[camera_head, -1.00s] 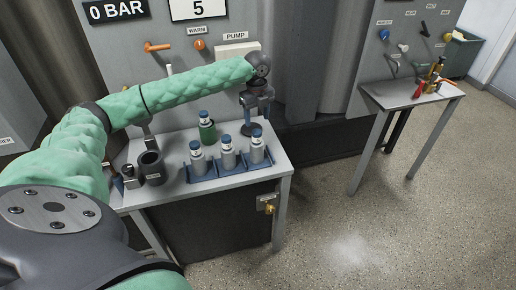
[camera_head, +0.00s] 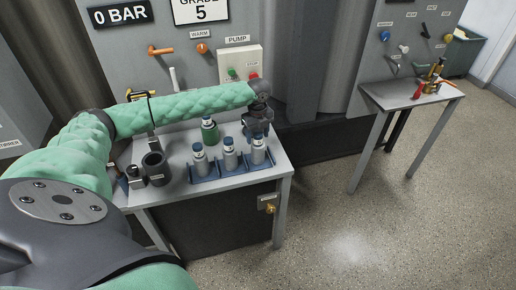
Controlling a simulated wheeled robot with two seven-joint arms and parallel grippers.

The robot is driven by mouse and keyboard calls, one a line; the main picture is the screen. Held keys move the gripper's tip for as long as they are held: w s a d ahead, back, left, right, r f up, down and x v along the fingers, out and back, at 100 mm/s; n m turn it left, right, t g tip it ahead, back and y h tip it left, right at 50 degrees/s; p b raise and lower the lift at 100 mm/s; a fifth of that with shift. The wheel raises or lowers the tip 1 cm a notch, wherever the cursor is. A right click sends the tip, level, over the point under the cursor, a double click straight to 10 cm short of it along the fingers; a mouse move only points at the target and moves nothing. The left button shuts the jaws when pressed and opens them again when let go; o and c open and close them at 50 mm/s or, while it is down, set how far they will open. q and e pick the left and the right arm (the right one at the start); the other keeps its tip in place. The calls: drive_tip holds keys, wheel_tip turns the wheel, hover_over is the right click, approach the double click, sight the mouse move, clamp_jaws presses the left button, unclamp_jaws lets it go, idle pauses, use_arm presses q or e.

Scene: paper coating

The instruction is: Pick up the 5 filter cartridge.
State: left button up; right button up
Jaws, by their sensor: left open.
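Three grey cartridges with blue caps stand upright in a blue rack (camera_head: 232,175) on the near table: a left one (camera_head: 200,160), a middle one (camera_head: 230,156) and a right one (camera_head: 258,152). A green cartridge (camera_head: 209,133) with a blue cap stands behind the rack. The labels are too small to read, so I cannot tell which is the 5. My left gripper (camera_head: 257,130) is open, low behind the top of the right grey cartridge. Its fingertips are partly hidden, and I cannot tell whether they touch that cartridge. My right gripper is out of view.
A dark cup (camera_head: 155,169) and a smaller dark item (camera_head: 134,175) stand at the table's left. Behind is a panel with a pump box (camera_head: 240,65) and a "GRADE 5" sign (camera_head: 201,11). A side table (camera_head: 410,94) with tools stands at the right, beyond open floor.

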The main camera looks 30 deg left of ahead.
use_arm(q)
drive_tip(key=shift+f, duration=0.1)
clamp_jaws()
idle(0.4)
